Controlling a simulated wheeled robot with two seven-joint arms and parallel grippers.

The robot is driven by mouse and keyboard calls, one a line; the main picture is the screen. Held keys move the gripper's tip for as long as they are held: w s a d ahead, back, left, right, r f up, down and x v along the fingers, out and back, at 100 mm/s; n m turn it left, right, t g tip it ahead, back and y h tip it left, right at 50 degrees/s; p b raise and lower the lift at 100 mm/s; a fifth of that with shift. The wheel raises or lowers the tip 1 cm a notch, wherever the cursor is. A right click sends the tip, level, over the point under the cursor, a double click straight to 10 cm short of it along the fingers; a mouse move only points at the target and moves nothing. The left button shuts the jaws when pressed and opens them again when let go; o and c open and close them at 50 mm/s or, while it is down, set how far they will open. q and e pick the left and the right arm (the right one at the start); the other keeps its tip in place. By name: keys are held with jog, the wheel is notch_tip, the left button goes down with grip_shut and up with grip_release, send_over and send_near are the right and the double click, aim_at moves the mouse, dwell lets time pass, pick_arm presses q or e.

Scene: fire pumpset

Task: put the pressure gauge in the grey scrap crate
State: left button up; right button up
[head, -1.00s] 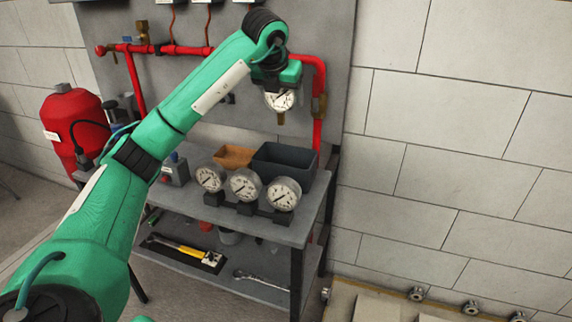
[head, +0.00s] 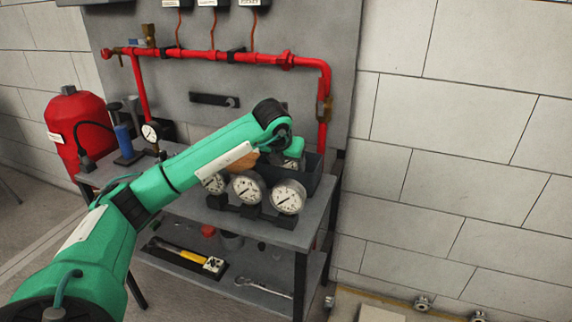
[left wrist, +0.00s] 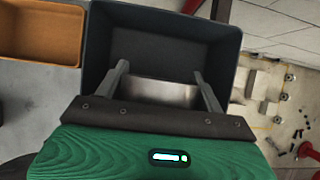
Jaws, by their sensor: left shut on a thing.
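My left gripper (head: 291,161) is shut on the pressure gauge (head: 291,165), whose white dial shows partly below the green hand in the head view. In the left wrist view the gauge's silvery case (left wrist: 160,93) sits between the two fingers. The dark grey crate (head: 316,178) stands on the bench's back right, and the gripper is over it. The wrist view looks down into the crate (left wrist: 180,20), which looks empty where visible. The fingers and gauge lie over its opening; their exact depth cannot be told. My right gripper is not in view.
Several similar gauges (head: 246,187) stand on black stands in front of the crate. An orange tray (left wrist: 40,32) is beside the crate, mostly behind my arm in the head view. Red pipes (head: 240,57) run above the bench. A red extinguisher (head: 75,125) stands at left.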

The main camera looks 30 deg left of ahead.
pick_arm(q)
jog(key=shift+f, duration=0.25)
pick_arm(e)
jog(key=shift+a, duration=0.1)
pick_arm(q)
jog(key=shift+f, duration=0.1)
jog(key=o, duration=1.1)
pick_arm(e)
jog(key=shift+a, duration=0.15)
pick_arm(q)
jog(key=shift+r, duration=0.2)
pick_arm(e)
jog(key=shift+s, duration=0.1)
pick_arm(q)
jog(key=p+v, duration=0.1)
jog(key=v, duration=1.1)
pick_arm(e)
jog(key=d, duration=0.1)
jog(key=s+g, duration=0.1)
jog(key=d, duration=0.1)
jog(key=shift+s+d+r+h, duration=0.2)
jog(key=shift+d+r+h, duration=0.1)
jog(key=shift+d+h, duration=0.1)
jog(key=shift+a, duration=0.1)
